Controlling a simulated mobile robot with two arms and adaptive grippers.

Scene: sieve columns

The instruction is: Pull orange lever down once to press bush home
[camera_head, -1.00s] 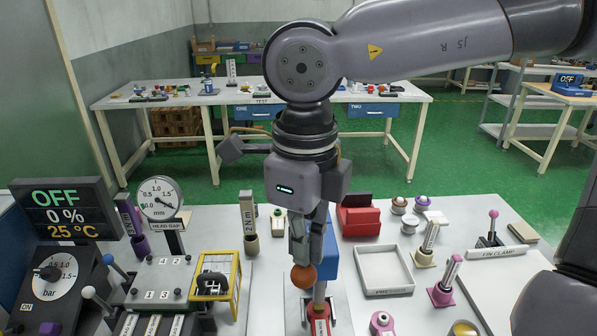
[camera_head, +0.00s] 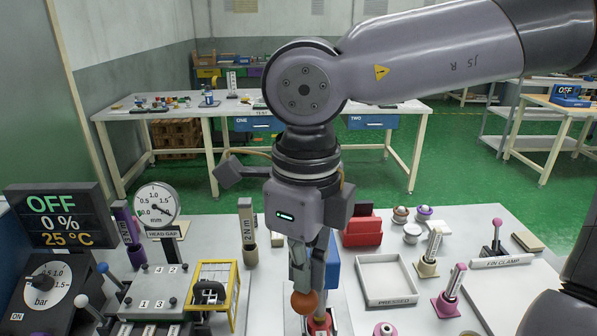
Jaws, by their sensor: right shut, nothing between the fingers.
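The orange ball knob of the lever (camera_head: 304,302) shows low in the middle of the head view, in front of the blue press body (camera_head: 333,263). My right gripper (camera_head: 303,287) points straight down with its fingers shut and nothing between them. Its fingertips are right at the top of the knob and appear to touch it. A red part with a white label (camera_head: 320,322) shows just below the knob. The gripper and knob cover much of the press, and I cannot make out the bush. My left gripper is not in view.
A tray labelled PRESSED (camera_head: 388,277) stands right of the press and looks empty. A yellow-framed fixture (camera_head: 213,292) stands to the left, with a HEAD GAP dial (camera_head: 157,203) behind it. A red bin (camera_head: 362,230) and the fin clamp (camera_head: 496,250) stand further right.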

